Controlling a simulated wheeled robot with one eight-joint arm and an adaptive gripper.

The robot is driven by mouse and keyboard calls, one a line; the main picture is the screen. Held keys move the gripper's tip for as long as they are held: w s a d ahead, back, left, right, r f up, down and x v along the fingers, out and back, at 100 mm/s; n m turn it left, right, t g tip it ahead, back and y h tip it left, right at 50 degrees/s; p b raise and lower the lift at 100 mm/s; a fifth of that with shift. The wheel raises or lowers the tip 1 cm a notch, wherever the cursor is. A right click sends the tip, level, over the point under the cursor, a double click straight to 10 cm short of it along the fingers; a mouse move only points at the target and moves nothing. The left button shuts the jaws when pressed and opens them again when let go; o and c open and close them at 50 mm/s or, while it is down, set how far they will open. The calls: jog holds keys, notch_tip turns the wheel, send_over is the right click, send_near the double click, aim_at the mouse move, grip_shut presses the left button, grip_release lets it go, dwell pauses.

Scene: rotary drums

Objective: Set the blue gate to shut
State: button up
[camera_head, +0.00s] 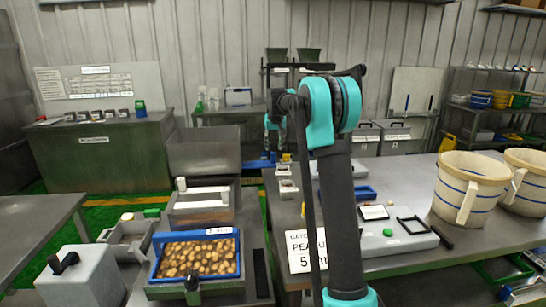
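A small blue part (262,163) shows at the far end of the middle machine, just beyond the metal hopper. I cannot tell for sure that it is the blue gate, or whether it stands open or shut. My arm rises in front of the camera and reaches away from it, with a teal joint (320,112) high in the middle. A farther teal part of my arm shows near the blue part. My gripper's fingers are too small and too hidden behind the arm to make out, so I cannot tell their state or whether they touch anything.
A blue tray (170,268) of brown nuts sits at the machine's near end. The right table (480,237) carries two cream buckets (462,192), a pale board with a green button (388,232), and a sign. A grey box with a black knob (80,280) stands left.

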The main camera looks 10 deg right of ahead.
aim_at(273, 153)
jog(key=x, duration=0.7)
jog(key=shift+c, duration=0.3)
grip_shut()
